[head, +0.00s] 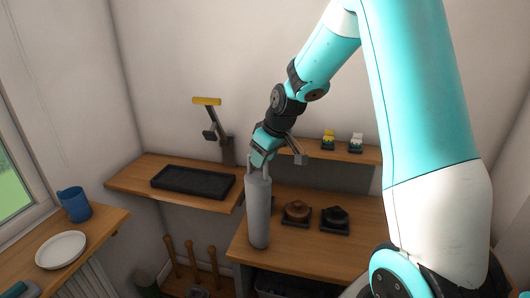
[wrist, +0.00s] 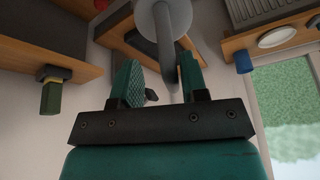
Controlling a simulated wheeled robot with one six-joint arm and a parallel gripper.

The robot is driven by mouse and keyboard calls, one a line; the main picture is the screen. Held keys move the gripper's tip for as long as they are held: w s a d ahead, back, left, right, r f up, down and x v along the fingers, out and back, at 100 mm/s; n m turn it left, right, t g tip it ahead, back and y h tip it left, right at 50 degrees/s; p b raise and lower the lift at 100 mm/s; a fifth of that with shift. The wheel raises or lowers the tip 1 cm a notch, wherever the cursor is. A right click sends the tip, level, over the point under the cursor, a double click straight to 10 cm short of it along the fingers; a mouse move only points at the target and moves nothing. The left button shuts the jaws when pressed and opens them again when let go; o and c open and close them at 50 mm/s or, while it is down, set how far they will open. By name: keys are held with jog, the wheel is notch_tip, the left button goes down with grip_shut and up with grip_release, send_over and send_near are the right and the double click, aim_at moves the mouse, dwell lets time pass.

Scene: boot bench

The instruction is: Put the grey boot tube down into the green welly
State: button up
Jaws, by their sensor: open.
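The grey boot tube (head: 258,212) is upright at the left part of the wooden bench, its lower end appearing to rest on the top. A thin grey handle rises from its upper end. My gripper (head: 259,164) is at this handle, pointing down, with its fingers apart. In the wrist view the curved handle (wrist: 166,62) lies between the open fingers (wrist: 162,80), nearer the right one; I cannot tell if they touch. The tube's round end (wrist: 160,15) shows beyond. A dark green shape (head: 145,283) at the lower edge may be the green welly, mostly cut off.
Two dark lidded pots, one brown (head: 297,211) and one black (head: 335,217), stand right of the tube. A black tray (head: 193,182) lies on the left shelf. Wooden pegs (head: 191,258) rise below it. A blue mug (head: 75,204) and white plate (head: 62,250) are far left.

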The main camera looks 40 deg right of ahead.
jog(key=b+v, duration=0.3)
jog(key=v, duration=0.9)
jog(key=s+a+f+n+g+y, duration=0.1)
jog(key=s+a, duration=0.2)
jog(key=a, duration=0.4)
jog(key=s+a+n+g+y, duration=0.1)
jog(key=s+a, duration=0.2)
jog(key=a, duration=0.5)
jog(key=s+a+f+n+g, duration=0.1)
jog(key=s+a+f, duration=0.1)
jog(key=s+a, duration=0.3)
jog(key=s+a+f+n+g, duration=0.1)
jog(key=s+a, duration=0.5)
jog(key=s, duration=0.5)
jog(key=shift+s+f+y, duration=0.4)
